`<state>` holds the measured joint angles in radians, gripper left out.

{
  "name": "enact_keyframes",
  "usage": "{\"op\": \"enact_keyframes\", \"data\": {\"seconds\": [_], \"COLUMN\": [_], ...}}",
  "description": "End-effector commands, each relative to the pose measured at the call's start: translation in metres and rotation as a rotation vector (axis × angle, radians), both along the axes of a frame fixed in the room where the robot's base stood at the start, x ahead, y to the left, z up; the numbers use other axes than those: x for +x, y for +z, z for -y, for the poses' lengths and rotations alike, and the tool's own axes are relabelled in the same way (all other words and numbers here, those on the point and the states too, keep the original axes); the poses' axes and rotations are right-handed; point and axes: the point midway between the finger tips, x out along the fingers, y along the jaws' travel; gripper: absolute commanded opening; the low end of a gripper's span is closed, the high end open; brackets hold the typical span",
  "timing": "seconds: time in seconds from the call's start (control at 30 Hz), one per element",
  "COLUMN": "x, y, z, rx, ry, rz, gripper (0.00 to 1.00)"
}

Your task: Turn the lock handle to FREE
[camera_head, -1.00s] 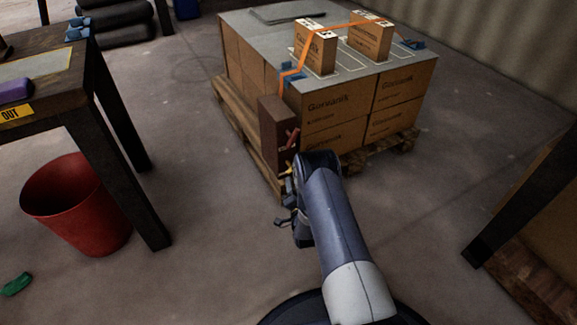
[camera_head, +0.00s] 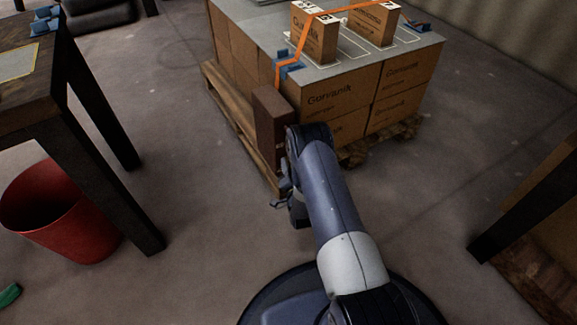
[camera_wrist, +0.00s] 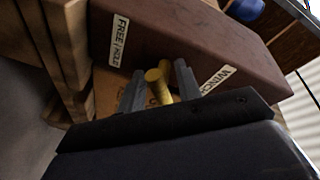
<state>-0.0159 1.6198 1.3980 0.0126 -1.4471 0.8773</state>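The lock box is a brown block. In the head view the brown box (camera_head: 271,125) is at the pallet's near corner. My gripper (camera_head: 283,196) is in front of it, and my arm hides the handle there.
Strapped cartons (camera_head: 335,100) stand on a wooden pallet (camera_head: 237,120) behind the box. A dark table (camera_head: 75,120) and a red bin (camera_head: 60,215) are at left. A dark post (camera_head: 510,215) is at right. Bare floor lies between.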

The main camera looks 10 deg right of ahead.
Motion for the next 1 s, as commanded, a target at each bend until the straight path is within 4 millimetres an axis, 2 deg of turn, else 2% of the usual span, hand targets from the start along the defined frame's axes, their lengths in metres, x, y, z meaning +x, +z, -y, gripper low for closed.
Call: {"op": "enact_keyframes", "data": {"seconds": [0.03, 0.4, 0.73, 1.0], "x": [0.0001, 0.0002, 0.0003, 0.0004], "y": [0.0, -0.0001, -0.0017, -0.0015], "z": [0.0, -0.0001, 0.0005, 0.0004], "rx": [0.0, 0.0, -0.113, -0.128], "ry": [0.0, 0.0, 0.001, 0.001], "rz": [0.0, 0.0, 0.036, 0.04], "gripper": [0.28, 0.0, 0.0, 0.0]}}
